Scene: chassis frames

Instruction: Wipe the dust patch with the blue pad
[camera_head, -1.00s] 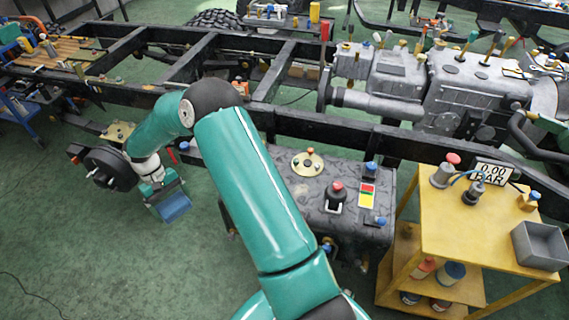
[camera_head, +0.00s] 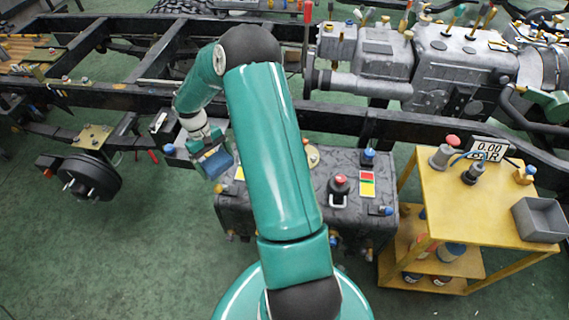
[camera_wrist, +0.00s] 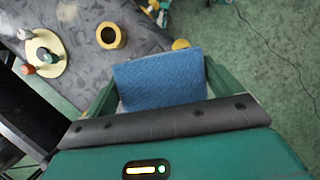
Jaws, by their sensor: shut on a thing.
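My gripper (camera_head: 207,150) is shut on the blue pad (camera_head: 214,164). In the wrist view the pad (camera_wrist: 160,78) lies between the two green fingers, flat face showing. In the head view the pad is at the left end of the dark grey mottled tank (camera_head: 225,205), seemingly above it. I cannot tell whether they touch. In the wrist view the tank top (camera_wrist: 85,65) lies left of and beyond the pad. No dust patch stands out clearly from the mottled surface; a small tan spot (camera_wrist: 67,12) shows at the top edge.
A cream disc with coloured knobs (camera_wrist: 42,52) and a brass ring (camera_wrist: 110,36) stand on the tank. A red-topped black knob (camera_head: 338,187) stands further right. A yellow cart (camera_head: 440,205) is at the right. A black chassis rail (camera_head: 330,120) runs behind.

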